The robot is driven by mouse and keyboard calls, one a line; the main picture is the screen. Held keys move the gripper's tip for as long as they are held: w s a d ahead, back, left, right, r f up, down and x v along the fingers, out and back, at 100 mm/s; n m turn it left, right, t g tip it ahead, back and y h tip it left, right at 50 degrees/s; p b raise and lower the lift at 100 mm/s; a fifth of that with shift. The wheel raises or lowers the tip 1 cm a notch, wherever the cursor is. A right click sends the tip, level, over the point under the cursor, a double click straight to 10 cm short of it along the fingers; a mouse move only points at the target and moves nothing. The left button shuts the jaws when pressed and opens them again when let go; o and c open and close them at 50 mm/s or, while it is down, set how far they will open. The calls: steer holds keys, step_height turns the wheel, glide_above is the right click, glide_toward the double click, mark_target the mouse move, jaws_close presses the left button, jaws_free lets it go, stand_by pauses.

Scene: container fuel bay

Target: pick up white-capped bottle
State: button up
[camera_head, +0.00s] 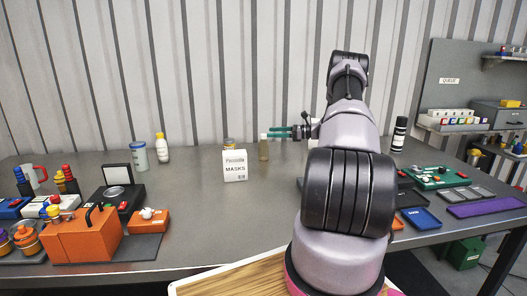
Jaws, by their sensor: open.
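A small olive-brown bottle with a white cap (263,150) stands upright on the grey table, right of the white masks box. My gripper (271,132) has green fingers that point left. The two fingers are apart with a narrow gap between them, and nothing shows between them. In the picture the fingertips are just right of the bottle's cap, at about cap height. I cannot tell the depth gap between fingertips and bottle. No part of the bottle looks hidden.
The masks box (235,166) stands left of the bottle, with a small jar (230,143) behind it. A white bottle with a yellow cap (161,148) and a pale cup (139,156) stand farther left. A black-and-white bottle (399,134) stands right. An orange toolbox (82,238) is front left.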

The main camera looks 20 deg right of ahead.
mark_target(264, 148)
step_height(264, 148, down, 3)
steer(key=d+m+t, duration=0.1)
steer(key=d, duration=0.2)
steer(key=x, duration=1)
steer(key=shift+w+a+m+t, duration=0.2)
steer(key=shift+w+m+t, duration=0.1)
steer(key=shift+w, duration=0.15)
jaws_close()
stand_by(0.7)
